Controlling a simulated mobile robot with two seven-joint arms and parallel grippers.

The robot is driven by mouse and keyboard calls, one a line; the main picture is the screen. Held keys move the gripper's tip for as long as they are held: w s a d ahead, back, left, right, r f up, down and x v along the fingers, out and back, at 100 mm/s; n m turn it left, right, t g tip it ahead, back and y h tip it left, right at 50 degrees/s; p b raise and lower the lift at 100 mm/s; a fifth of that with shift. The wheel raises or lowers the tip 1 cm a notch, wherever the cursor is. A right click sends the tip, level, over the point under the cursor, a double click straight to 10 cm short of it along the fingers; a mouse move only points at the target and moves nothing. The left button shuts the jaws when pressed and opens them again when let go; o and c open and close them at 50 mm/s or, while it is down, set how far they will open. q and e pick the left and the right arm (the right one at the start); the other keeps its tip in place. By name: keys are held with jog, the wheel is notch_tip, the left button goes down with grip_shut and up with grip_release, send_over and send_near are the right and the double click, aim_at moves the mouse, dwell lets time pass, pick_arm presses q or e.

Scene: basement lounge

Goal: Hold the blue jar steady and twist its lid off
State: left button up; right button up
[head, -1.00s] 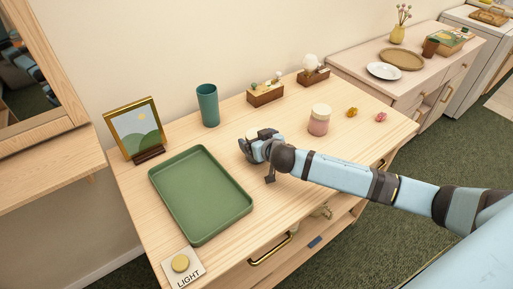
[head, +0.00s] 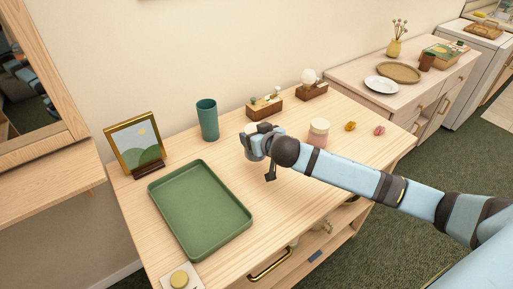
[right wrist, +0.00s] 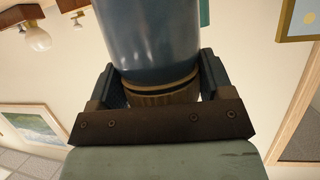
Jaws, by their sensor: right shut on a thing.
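The blue jar (right wrist: 150,38) fills the upper middle of the right wrist view, which looks upside down. Its brown ribbed lid (right wrist: 160,97) sits between the two fingers, with a pale ring where it meets the body. My right gripper (right wrist: 155,82) is shut on the lid. In the head view my right gripper (head: 259,138) is over the middle of the table, right of the green tray, and mostly hides the jar. I cannot tell whether the jar's base touches the table. My left gripper is not in view.
On the wooden table (head: 290,215) are a green tray (head: 200,210), teal cup (head: 207,120), picture frame (head: 136,145), pink jar (head: 318,133), two wooden-based ornaments (head: 264,108) (head: 311,90), small orange and pink pieces (head: 350,126) (head: 379,131), and a yellow button (head: 180,279).

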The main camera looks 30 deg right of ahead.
notch_tip(320, 180, up, 12)
jog(key=shift+p, duration=0.3)
jog(key=shift+r, duration=0.1)
jog(key=o, duration=0.4)
jog(key=c, duration=0.7)
jog(key=s+a+p, duration=0.2)
jog(key=s+p, duration=0.1)
jog(key=s, duration=0.1)
jog(key=s+a+p, duration=0.2)
jog(key=s+p, duration=0.2)
jog(key=s, duration=0.1)
jog(key=s+a+p, duration=0.2)
jog(key=s+p, duration=0.2)
jog(key=s, duration=0.1)
jog(key=shift+s+a+r, duration=0.1)
jog(key=shift+s+a, duration=0.1)
jog(key=shift+s, duration=0.05)
